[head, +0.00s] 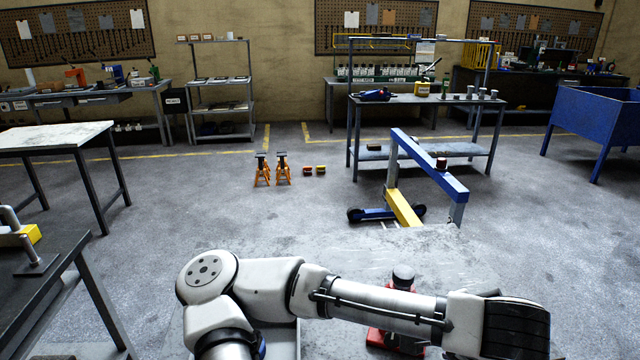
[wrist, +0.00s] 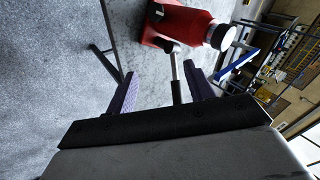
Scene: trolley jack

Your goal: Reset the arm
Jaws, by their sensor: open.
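In the head view my arm stretches right and the fingertips are hidden.
The worktop (head: 460,255) is clear behind the jack. A blue and yellow hoist (head: 430,165) stands beyond it. Orange stands (head: 282,168) are on the open floor. A dark bench (head: 30,285) is at the left, a blue bin (head: 600,115) at the far right.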

